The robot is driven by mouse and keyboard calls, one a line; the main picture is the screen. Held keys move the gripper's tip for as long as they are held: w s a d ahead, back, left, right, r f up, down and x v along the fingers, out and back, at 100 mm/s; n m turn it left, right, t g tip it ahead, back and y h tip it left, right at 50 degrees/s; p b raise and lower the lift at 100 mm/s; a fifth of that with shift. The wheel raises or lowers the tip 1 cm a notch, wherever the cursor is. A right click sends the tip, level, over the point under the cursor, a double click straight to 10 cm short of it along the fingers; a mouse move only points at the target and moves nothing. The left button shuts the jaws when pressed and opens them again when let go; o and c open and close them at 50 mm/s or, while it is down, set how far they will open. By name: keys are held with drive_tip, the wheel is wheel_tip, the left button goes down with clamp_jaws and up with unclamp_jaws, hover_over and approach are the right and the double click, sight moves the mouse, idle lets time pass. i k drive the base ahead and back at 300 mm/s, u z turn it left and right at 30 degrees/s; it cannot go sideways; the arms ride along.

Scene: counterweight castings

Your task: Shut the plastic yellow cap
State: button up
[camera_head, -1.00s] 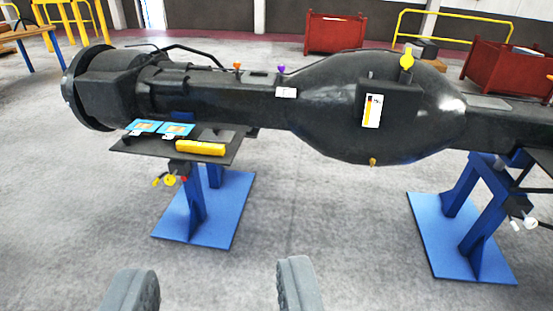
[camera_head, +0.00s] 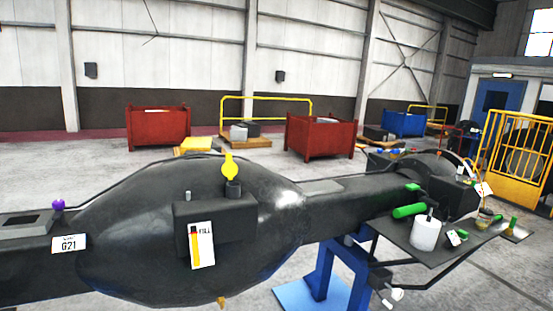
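The yellow cap (camera_head: 230,166) stands up above a short dark filler neck (camera_head: 233,188) on top of the bulging black axle housing (camera_head: 130,230). It looks raised on edge rather than lying flat over the neck. Just below it, a dark box (camera_head: 215,212) on the housing carries a white fill label (camera_head: 202,246) with a yellow and red bar. A small yellow plug (camera_head: 221,301) shows at the bottom of the housing. My gripper is out of this view.
A purple knob (camera_head: 58,204) and a G21 tag (camera_head: 69,243) are at left. At right, a dark shelf (camera_head: 405,238) holds a white canister (camera_head: 425,234) and a green cylinder (camera_head: 409,211). A blue stand (camera_head: 335,272) supports the axle. Red bins (camera_head: 320,136) stand behind on open floor.

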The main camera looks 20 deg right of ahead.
sight(229, 168)
drive_tip(key=z, duration=0.15)
drive_tip(key=i, duration=0.6)
drive_tip(key=z, duration=0.6)
drive_tip(key=i, duration=2.35)
drive_tip(key=u, duration=0.45)
